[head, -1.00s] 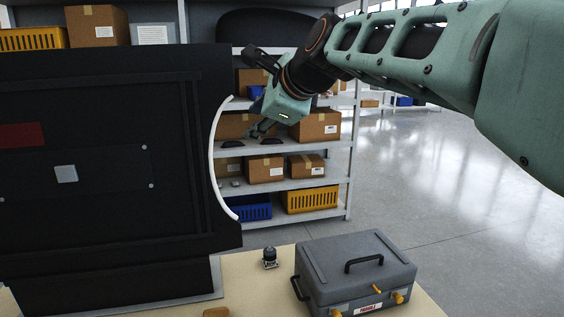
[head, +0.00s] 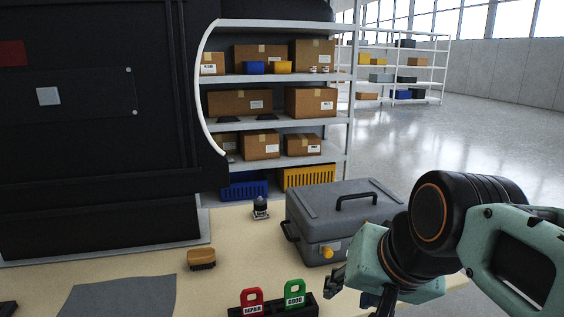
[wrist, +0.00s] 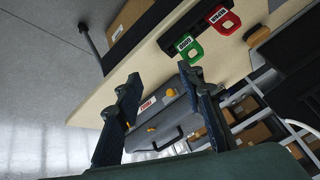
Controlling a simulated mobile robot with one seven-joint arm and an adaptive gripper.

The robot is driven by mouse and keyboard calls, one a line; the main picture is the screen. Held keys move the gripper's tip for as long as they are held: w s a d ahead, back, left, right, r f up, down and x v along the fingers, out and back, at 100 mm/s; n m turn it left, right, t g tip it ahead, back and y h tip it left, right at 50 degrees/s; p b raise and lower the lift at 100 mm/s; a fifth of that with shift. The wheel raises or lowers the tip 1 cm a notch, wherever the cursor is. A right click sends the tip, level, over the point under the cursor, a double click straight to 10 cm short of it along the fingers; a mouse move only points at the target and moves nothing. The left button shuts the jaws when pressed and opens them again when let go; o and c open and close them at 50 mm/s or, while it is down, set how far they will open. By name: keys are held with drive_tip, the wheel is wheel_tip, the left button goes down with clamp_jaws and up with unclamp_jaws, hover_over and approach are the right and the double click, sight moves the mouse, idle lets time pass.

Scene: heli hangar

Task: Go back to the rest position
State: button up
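My gripper (head: 358,292) is at the lower right of the head view, in front of the grey toolbox. In the wrist view my gripper (wrist: 160,85) shows two dark fingers spread apart with nothing held between them. The grey toolbox (head: 325,208) stands closed on the tan workbench; it also shows beyond the fingers in the wrist view (wrist: 160,112). My forearm hides part of the toolbox's right side in the head view.
On the workbench (head: 215,285) are a red tag (head: 252,300) and a green tag (head: 295,293) in a black holder, a brush (head: 201,258), a small dark-topped item (head: 261,208) and a grey mat (head: 120,296). A large black panel (head: 90,120) stands left. Shelves (head: 275,77) with boxes stand behind.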

drive_tip(key=s+d+f+n+h+b, duration=0.25)
drive_tip(key=s+f, duration=0.25)
drive_tip(key=f, duration=0.4)
wheel_tip(320, 180, up, 36)
drive_tip(key=p, duration=3.5)
drive_tip(key=shift+s+d+f+g+y, duration=0.15)
drive_tip(key=shift+d+g+y, duration=0.2)
drive_tip(key=shift+g+y, duration=0.1)
drive_tip(key=shift+a, duration=0.2)
